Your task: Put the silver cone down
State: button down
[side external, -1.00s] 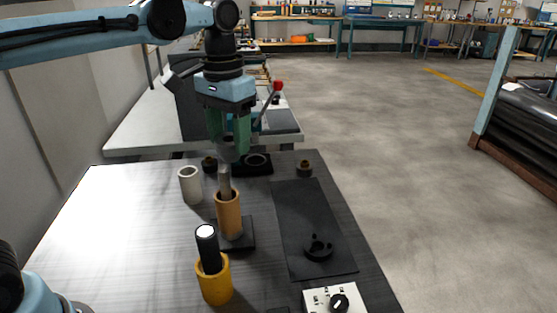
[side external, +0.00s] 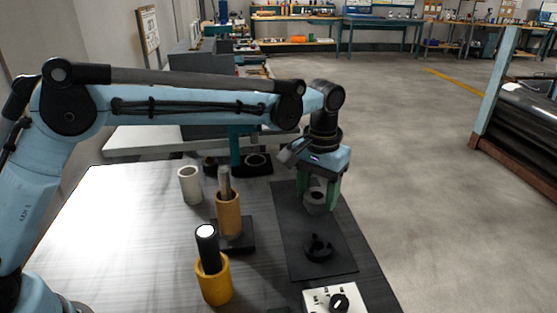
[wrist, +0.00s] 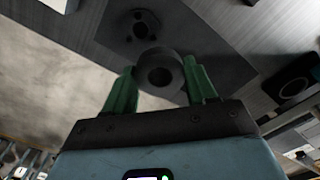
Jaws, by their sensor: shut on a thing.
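The silver cone (side external: 316,205) shows as a short grey tapered piece with a hole in its top. My gripper (side external: 318,196) has its green fingers shut on it, one on each side. They hold it over the dark mat (side external: 300,225), behind a low black notched ring fixture (side external: 319,248). In the wrist view the cone (wrist: 160,72) sits between the fingertips, its round hole facing the camera. The black fixture (wrist: 142,25) shows beyond it. I cannot tell whether the cone's underside touches the mat.
An orange cylinder (side external: 229,218) with a grey rod stands on a dark base left of the mat. A yellow cup (side external: 215,287) with a black rod and a white cup (side external: 190,187) stand further left. A white control box (side external: 335,300) lies in front.

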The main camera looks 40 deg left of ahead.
jog(key=w+a+f, duration=0.4)
jog(key=shift+w+a, duration=0.3)
jog(key=shift+w, duration=0.05)
jog(key=shift+f, duration=2)
jog(key=shift+f, duration=0.1)
jog(key=shift+c, duration=1.7)
grip_release()
